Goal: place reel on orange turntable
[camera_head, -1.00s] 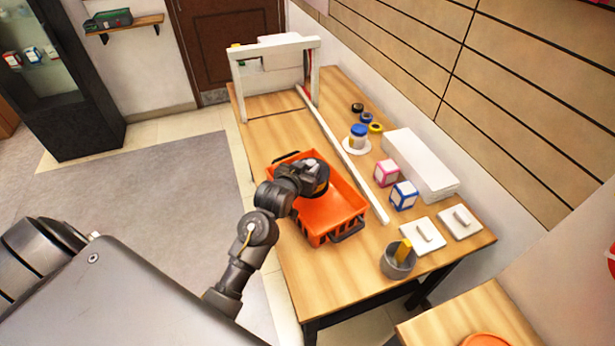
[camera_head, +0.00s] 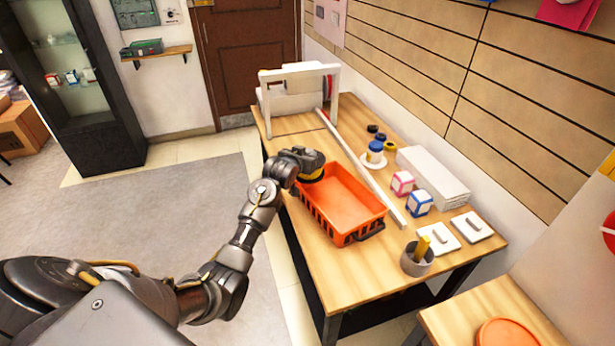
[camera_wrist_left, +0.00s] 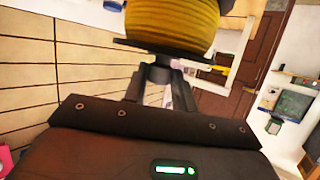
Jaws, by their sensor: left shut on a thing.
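A yellow reel (camera_wrist_left: 172,22) with a black flange is held in my left gripper (camera_wrist_left: 160,75), which is shut on it in the left wrist view. In the head view my left gripper (camera_head: 303,163) is over the far left end of the orange crate (camera_head: 347,196). There the reel (camera_head: 313,176) shows only as a yellow strip, mostly hidden by the gripper. The orange turntable (camera_head: 508,335) is a flat round disc on a small wooden table at the bottom right, partly cut off by the frame. It is well apart from the gripper. My right gripper is not in view.
The long wooden table (camera_head: 300,235) carries the crate, a white rail (camera_head: 370,172), a blue-lidded jar (camera_head: 375,152), two small boxes (camera_head: 419,203), a white box (camera_head: 433,176) and a grey cup (camera_head: 417,259). A white frame (camera_head: 300,98) stands at the far end.

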